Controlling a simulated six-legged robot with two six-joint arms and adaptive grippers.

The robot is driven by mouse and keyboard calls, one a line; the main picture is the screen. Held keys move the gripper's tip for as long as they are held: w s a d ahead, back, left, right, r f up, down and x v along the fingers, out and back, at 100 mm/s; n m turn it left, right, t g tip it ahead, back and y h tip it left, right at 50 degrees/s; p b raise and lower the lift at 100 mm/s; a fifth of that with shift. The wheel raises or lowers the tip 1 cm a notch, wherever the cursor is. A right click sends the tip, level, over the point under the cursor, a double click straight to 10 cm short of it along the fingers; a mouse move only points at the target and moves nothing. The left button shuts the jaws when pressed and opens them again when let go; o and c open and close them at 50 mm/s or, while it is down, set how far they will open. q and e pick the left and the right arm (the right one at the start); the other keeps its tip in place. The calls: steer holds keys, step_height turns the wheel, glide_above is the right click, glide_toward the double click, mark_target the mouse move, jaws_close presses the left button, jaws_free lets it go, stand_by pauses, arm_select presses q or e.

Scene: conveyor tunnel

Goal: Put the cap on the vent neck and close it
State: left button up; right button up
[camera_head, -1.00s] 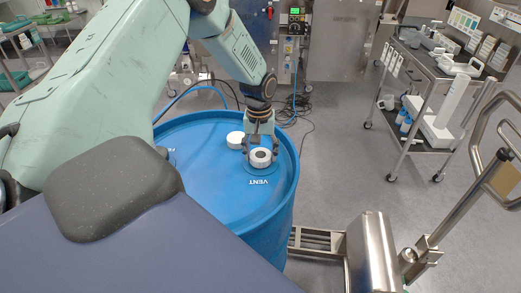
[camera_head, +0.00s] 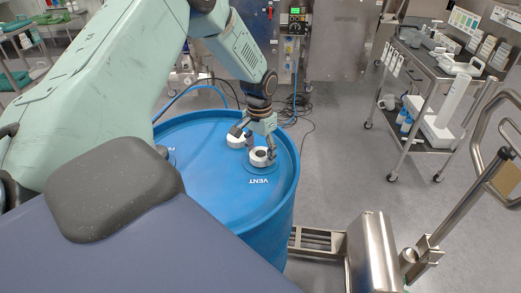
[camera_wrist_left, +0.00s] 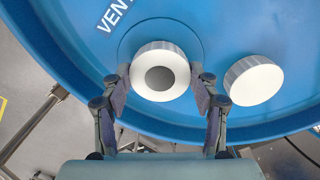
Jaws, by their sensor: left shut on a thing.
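The white ridged cap (camera_head: 260,155), with a dark grey round centre, sits at the vent place beside the VENT lettering on the blue drum top. The vent neck itself is hidden under it. My left gripper (camera_head: 258,150) reaches down over it and is shut on it. In the left wrist view, the cap (camera_wrist_left: 160,72) sits between the two fingertips (camera_wrist_left: 160,88), one on each side. From these views I cannot tell how tightly the cap is seated. My right gripper does not show.
A second, plain white cap (camera_head: 236,141) is on the drum top close behind the gripper; it also shows in the left wrist view (camera_wrist_left: 253,81). The blue drum (camera_head: 215,190) has a raised rim.

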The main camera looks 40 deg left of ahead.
arm_select(q)
steer(key=shift+w+m, duration=0.1)
steer(key=shift+m, duration=0.3)
steer(key=m, duration=0.5)
steer(key=shift+b, duration=0.3)
steer(key=m, duration=0.5)
steer(key=shift+b, duration=0.35)
steer(key=shift+a, duration=0.1)
steer(key=m, duration=0.4)
steer(key=shift+w+m, duration=0.1)
steer(key=shift+m, duration=0.3)
